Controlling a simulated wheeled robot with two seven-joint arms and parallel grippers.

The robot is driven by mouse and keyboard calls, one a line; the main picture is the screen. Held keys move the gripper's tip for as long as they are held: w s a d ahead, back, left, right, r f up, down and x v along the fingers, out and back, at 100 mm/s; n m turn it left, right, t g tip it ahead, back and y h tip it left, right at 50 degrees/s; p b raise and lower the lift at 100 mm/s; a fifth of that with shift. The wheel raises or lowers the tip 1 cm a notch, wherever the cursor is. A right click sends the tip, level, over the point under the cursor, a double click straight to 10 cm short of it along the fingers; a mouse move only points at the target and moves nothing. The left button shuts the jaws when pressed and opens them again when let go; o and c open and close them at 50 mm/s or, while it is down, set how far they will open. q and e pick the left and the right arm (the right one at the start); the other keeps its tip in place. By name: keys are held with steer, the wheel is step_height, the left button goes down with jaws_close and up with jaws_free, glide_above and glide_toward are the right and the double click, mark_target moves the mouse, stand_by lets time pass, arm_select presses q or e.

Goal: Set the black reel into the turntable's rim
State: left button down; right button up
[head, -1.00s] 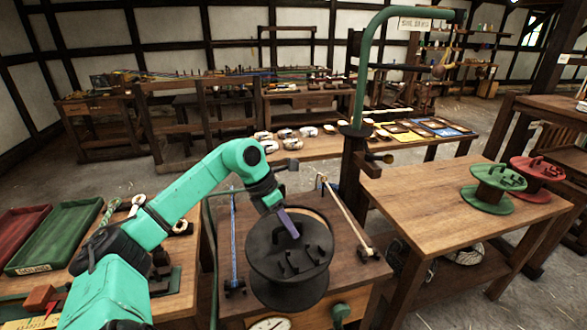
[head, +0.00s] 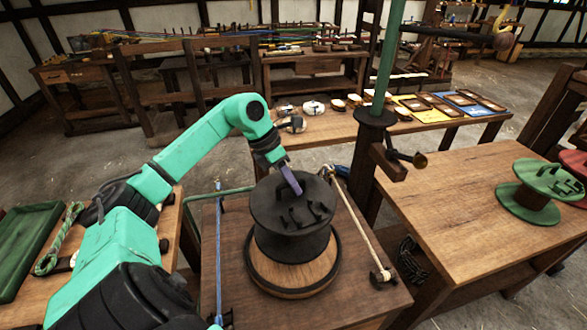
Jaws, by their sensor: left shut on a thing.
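The black reel (head: 288,243) is upright, with raised black handles on its top flange (head: 277,208). My left gripper (head: 295,189) reaches down from above and is shut on the reel at the back part of its top. The turntable (head: 312,280), a round wooden disc with a dark rim, shows below and in front of the reel on the wooden bench. The reel hides the turntable's back part. I cannot tell whether the reel's underside touches the disc or hangs just above it. My right gripper is not in view.
A blue rod (head: 218,245) lies left of the turntable and a pale rod (head: 357,228) lies right of it. A green post (head: 388,60) rises behind. The right table (head: 465,205) carries a green reel (head: 537,192) and has free room on its left part.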

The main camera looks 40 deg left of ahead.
mark_target(293, 195)
arm_select(q)
steer(key=shift+w+a, duration=0.1)
steer(key=shift+w, duration=0.05)
steer(key=shift+s+d+f+b, duration=0.2)
steer(key=shift+f+b, duration=0.2)
steer(key=shift+b, duration=0.05)
steer(key=shift+f, duration=0.3)
step_height(293, 195, down, 2)
steer(key=shift+a+f+b, duration=0.1)
steer(key=shift+f+b, duration=0.1)
steer(key=shift+b, duration=0.85)
step_height(293, 195, down, 3)
steer(key=shift+r+b, duration=0.2)
steer(key=shift+b, duration=1.05)
steer(key=shift+f, duration=0.25)
